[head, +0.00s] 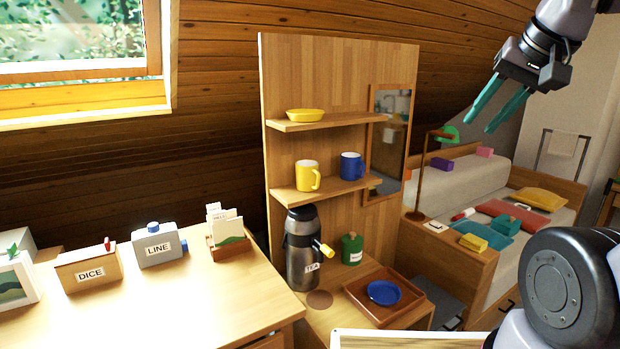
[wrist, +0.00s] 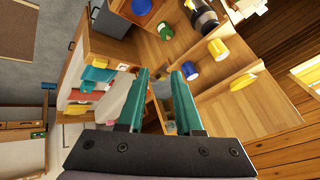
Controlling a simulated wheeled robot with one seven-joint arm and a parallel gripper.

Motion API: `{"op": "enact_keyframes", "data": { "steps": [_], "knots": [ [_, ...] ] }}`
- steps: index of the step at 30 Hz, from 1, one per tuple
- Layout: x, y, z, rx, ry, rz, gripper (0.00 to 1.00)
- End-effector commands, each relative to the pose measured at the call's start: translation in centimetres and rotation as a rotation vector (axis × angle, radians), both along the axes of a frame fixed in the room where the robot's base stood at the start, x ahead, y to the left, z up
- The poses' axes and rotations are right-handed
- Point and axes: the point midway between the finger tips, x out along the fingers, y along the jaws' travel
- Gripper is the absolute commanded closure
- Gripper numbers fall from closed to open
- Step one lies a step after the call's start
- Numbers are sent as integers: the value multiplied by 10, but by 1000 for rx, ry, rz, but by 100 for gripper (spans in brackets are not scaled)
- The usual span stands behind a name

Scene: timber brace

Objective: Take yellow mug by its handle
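The yellow mug (head: 306,175) stands upright on the lower shelf (head: 325,190) of the wooden wall panel, with its handle on the right side. The blue mug (head: 351,166) stands on the same shelf to its right. In the wrist view the yellow mug (wrist: 217,49) lies beyond the fingers to the upper right, and the blue mug (wrist: 192,70) is nearer the fingertips; the yellow handle is hard to make out there. My gripper (head: 482,124) is open and empty, raised to the right of the panel and well apart from both mugs. Its teal fingers (wrist: 160,71) show a gap between them.
A yellow bowl (head: 305,115) sits on the upper shelf above the mugs. A mirror (head: 391,140) hangs at the panel's right. The space before the shelf looks clear.

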Motion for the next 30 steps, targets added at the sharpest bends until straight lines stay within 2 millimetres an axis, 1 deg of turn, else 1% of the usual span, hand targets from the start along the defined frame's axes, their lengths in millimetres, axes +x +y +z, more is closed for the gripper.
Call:
{"op": "enact_keyframes", "data": {
  "steps": [11,12,13,17,20,23,24,30],
  "knots": [
    [0,0,0,0,0,0,66],
    [0,0,0,0,0,0,58],
    [0,0,0,0,1,0,48],
    [4,10,-8,37,49,8,48],
    [11,31,-23,123,151,22,48],
    [20,63,-41,253,292,38,48],
    [24,76,-48,313,349,42,48],
    [49,142,-70,622,605,38,48]
  ]
}}
